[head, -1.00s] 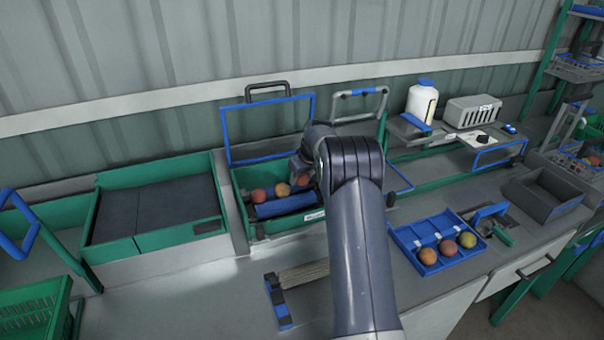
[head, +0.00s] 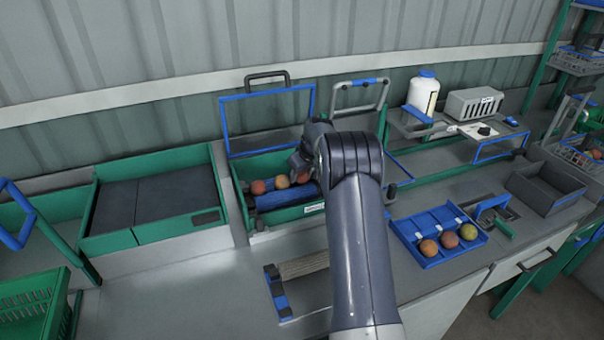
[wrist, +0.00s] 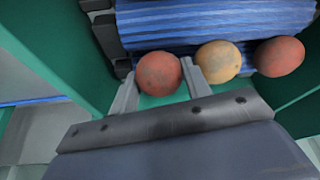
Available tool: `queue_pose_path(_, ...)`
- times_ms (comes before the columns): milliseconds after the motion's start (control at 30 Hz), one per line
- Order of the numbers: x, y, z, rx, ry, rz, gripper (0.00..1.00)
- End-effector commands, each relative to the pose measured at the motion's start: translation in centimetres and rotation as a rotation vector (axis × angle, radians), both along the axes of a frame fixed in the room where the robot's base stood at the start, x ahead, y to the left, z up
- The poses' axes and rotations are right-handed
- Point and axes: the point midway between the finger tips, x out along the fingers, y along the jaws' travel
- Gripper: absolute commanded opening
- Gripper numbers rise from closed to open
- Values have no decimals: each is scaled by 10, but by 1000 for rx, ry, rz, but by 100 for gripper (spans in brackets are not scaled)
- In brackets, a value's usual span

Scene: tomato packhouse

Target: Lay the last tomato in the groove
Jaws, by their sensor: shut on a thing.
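My gripper (wrist: 160,80) is shut on a reddish tomato (wrist: 158,73), with one finger on each side of it. In the head view my arm partly hides this tomato (head: 303,178). It is at the right end of a row, beside a blue roller (wrist: 215,22) in a green box (head: 285,217). An orange-yellow tomato (wrist: 218,61) lies beside the right finger in the wrist view. A red tomato (wrist: 279,56) lies beyond it. Both lie along the roller's edge. I cannot tell whether the held tomato touches the roller.
A blue tray (head: 437,258) with several tomatoes stands right of my arm. A grey bin (head: 548,192) stands further right. A blue frame (head: 267,90) rises behind the green box. The box wall (wrist: 75,50) is close to my gripper.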

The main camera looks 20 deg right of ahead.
Motion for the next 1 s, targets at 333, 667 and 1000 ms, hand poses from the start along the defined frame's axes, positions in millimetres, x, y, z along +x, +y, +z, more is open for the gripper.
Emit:
queue_pose_path(333,0,0,-6,0,0,0,35)
queue_pose_path(667,0,0,-6,0,0,0,65)
queue_pose_path(1000,0,0,-7,0,1,0,63)
